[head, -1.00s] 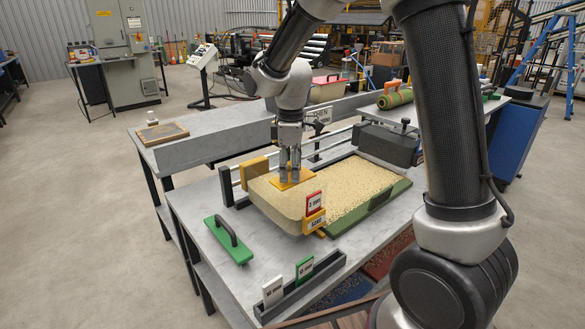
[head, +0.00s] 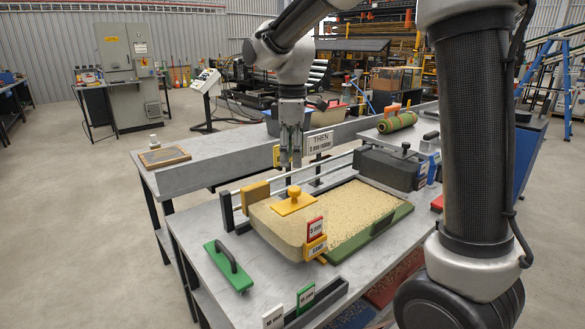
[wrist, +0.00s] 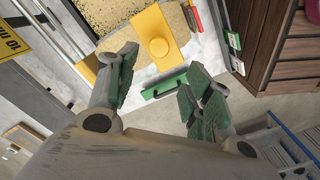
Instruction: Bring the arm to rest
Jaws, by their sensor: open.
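My gripper (head: 291,163) is open and empty. It hangs pointing down above the yellow plate with a round knob (head: 294,200), with a clear gap between them. The yellow plate lies on the sand-coloured block (head: 278,227) at the near end of the green tray (head: 385,232). In the wrist view the open fingers (wrist: 160,85) stand apart, and the knobbed yellow plate (wrist: 155,40) shows beyond them.
A card rack (head: 318,305) stands at the front edge. A "THEN" sign (head: 320,142) and a dark grey box (head: 388,169) stand behind the tray. The open floor at left is clear.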

